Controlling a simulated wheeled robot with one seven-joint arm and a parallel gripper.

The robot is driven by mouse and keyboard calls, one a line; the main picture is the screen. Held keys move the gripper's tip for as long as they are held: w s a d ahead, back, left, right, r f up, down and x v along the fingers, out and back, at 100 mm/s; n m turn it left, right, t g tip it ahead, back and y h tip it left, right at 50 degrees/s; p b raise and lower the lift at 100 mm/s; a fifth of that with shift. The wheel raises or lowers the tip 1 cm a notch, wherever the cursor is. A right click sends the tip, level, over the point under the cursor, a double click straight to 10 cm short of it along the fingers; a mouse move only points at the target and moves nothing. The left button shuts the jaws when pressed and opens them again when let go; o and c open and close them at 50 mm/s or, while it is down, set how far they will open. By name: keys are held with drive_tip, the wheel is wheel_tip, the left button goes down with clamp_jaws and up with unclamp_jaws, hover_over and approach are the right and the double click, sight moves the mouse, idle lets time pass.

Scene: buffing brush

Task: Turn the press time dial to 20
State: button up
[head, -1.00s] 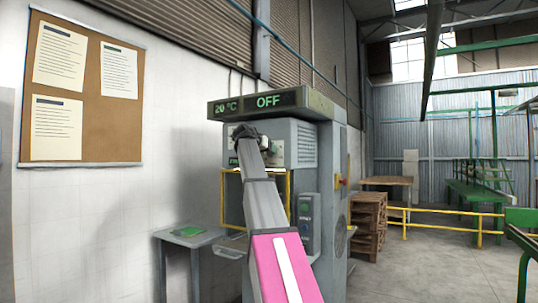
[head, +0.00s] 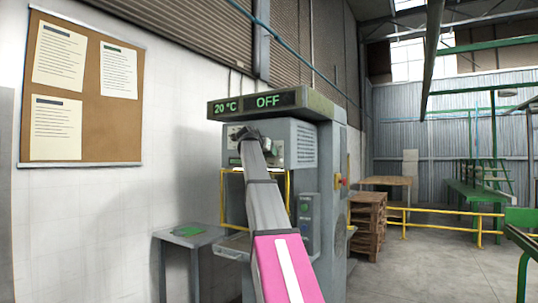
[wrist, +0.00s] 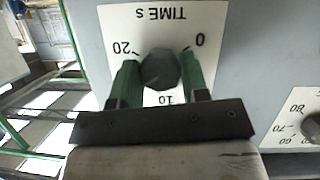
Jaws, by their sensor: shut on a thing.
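The press time dial (wrist: 160,66) is a dark round-looking knob in the wrist view, on a white plate marked TIME s (wrist: 172,17). The plate appears upside down, with 20 at left, 0 at right and 10 at the bottom. My gripper (wrist: 160,76) has its two green fingers on either side of the knob and is shut on it. I cannot make out a pointer on the knob. In the head view my arm reaches the upper front of the grey press (head: 305,150), and the dial is hidden there.
A second dial (wrist: 312,127), with marks such as 60, 70 and 80, is at the wrist view's right edge. The press display (head: 255,102) reads 20 °C and OFF. A small side table (head: 190,237) stands left of the press; wooden pallets (head: 367,225) stand to its right.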

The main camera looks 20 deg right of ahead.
drive_tip(key=m+t+y, duration=0.1)
drive_tip(key=m+t, duration=0.1)
drive_tip(key=m, duration=0.2)
drive_tip(key=m+t+y, duration=0.1)
drive_tip(key=m+t, duration=0.1)
drive_tip(key=m, duration=0.1)
drive_tip(key=shift+s+f+m+y, duration=0.1)
drive_tip(key=shift+s+m+y, duration=0.1)
drive_tip(key=shift+m+y, duration=0.15)
idle(0.4)
drive_tip(key=shift+m+t, duration=0.25)
drive_tip(key=shift+t, duration=0.15)
drive_tip(key=o, duration=0.9)
drive_tip(key=v, duration=1)
drive_tip(key=shift+s+a, duration=0.2)
drive_tip(key=shift+s, duration=0.1)
drive_tip(key=shift+s, duration=0.1)
